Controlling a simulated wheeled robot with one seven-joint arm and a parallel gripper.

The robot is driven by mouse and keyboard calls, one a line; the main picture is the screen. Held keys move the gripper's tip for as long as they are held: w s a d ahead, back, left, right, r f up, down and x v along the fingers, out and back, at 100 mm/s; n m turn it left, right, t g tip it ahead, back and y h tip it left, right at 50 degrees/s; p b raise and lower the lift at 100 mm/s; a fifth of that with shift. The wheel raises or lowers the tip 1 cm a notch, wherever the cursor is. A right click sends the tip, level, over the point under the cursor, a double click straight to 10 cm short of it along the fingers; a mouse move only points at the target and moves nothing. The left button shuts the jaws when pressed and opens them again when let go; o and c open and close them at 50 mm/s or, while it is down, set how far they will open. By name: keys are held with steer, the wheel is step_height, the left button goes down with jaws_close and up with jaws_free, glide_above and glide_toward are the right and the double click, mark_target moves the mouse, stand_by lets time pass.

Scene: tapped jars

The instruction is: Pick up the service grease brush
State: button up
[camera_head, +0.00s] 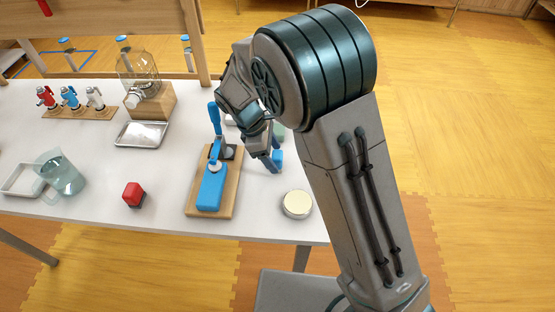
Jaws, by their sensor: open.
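I cannot make out the service grease brush for sure; my arm and gripper hide part of the table's right side. My gripper (272,161) is open over the right part of the white table, with its blue-tipped end pointing down, just right of a wooden board (229,190). On that board is a blue lever-like fixture (211,188) with an upright blue handle (214,117). A small greenish thing (279,130) shows partly behind the gripper. A round tin with a cream top (297,204) stands in front of the gripper, near the table's front edge.
On the white table (160,205) are a red block (133,195), a clear jug (62,174), a metal tray (141,134), a tapped glass jar (139,75) on a wooden block, and a rack (80,112) of red, blue and white taps. A wooden frame (200,45) stands behind.

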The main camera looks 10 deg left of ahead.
mark_target(274, 154)
steer(key=shift+x, duration=1.55)
steer(key=shift+r, duration=0.1)
steer(key=c, duration=1.1)
steer(key=shift+o, duration=0.2)
steer(key=shift+r, duration=0.1)
steer(key=shift+r, duration=0.55)
step_height(274, 154, up, 3)
steer(key=shift+r, duration=0.1)
steer(key=s+d+r, duration=0.6)
steer(key=s+d, duration=0.1)
steer(key=d, duration=0.2)
steer(key=shift+s+r+b, duration=0.25)
steer(key=shift+b, duration=0.2)
